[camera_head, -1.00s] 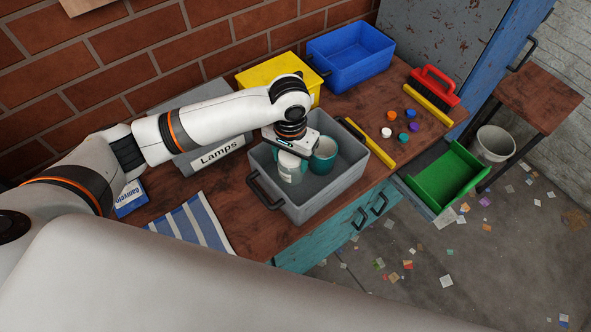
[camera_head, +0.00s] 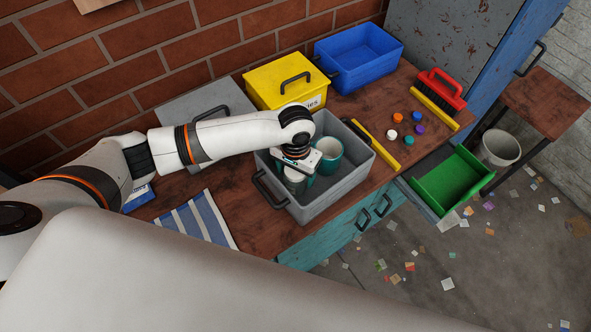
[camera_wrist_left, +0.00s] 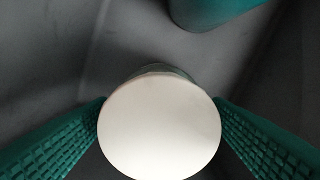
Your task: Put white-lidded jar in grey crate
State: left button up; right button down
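The white-lidded jar (camera_head: 294,187) is down inside the grey crate (camera_head: 340,199), at its left part. From above, its round white lid (camera_wrist_left: 160,128) fills the middle of the left wrist view. My left gripper (camera_head: 297,176) reaches down into the crate over the jar. Its teal fingers stand at both sides of the lid, closed on the jar; the lid hides their contact. Whether the jar's base touches the crate floor is hidden. My right gripper is not in view.
A teal mug (camera_head: 329,154) stands in the crate, close to the jar's right. A yellow box (camera_head: 272,88) and blue crate (camera_head: 346,78) are behind. Several coloured caps, a yellow bar (camera_head: 384,152) and a red brush (camera_head: 441,88) lie right. A striped cloth (camera_head: 199,222) lies left.

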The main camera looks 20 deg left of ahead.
pick_arm(q)
jog(key=shift+o, duration=0.4)
notch_tip(320, 180, up, 12)
jog(key=b, duration=0.1)
jog(key=shift+r, duration=0.15)
dwell(0.6)
